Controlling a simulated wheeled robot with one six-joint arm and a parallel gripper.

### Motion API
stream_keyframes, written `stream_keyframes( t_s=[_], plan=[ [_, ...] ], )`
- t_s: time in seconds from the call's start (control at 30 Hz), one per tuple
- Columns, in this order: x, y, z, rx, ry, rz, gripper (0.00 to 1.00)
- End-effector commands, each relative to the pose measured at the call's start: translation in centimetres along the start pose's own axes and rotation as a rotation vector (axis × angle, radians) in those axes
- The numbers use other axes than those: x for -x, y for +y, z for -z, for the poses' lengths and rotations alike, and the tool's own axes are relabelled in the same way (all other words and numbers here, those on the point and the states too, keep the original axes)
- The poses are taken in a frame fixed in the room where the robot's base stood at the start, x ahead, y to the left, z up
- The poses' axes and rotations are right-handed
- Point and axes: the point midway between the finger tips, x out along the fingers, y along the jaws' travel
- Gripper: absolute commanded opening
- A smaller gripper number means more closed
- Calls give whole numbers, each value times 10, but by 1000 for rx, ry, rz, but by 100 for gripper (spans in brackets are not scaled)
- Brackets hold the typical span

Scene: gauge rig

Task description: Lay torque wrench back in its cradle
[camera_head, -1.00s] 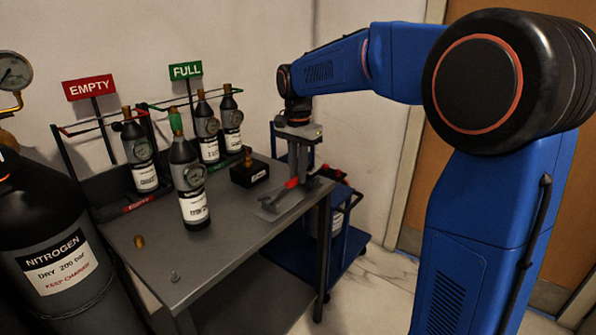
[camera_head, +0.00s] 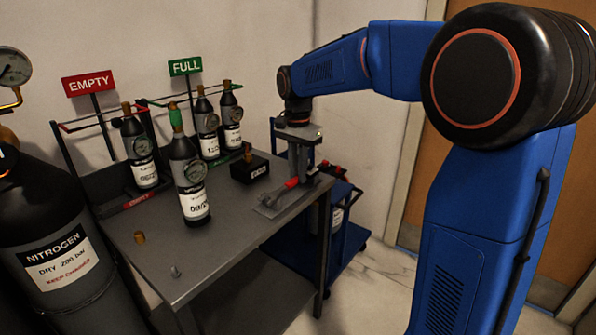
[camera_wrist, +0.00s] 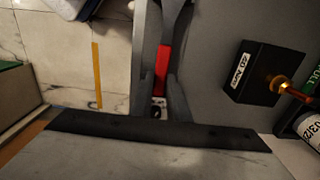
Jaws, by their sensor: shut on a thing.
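The torque wrench has a red handle (camera_head: 291,183) and lies near the right edge of the grey table, at a flat grey cradle (camera_head: 266,211). My gripper (camera_head: 301,176) points down and is shut on the wrench near its handle. In the wrist view the red handle (camera_wrist: 163,66) runs between the two fingers of my gripper (camera_wrist: 160,100). The wrench is low and about level, but I cannot tell whether it touches the cradle. My gripper hides part of the wrench and cradle.
A black box (camera_head: 246,170) stands left of the wrench. A dark cylinder with a green top (camera_head: 188,175) stands upright on the table. A brass cap (camera_head: 139,237) and a small grey fitting (camera_head: 175,271) lie at the front. A blue cart (camera_head: 350,225) stands beyond the table's right edge.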

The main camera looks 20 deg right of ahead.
Motion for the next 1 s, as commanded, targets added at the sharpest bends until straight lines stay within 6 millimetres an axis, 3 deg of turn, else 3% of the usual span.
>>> stream_keyframes(
  t_s=[0.07,0.1,0.2,0.47,0.63,1.0],
  plan=[
    [0,0,0,0,0,0,0],
    [0,0,0,0,0,0,18],
    [0,0,0,0,0,0,37],
    [0,0,0,0,0,-1,37],
    [10,0,0,0,0,1,37],
    [78,-1,0,0,1,2,37]
  ],
)
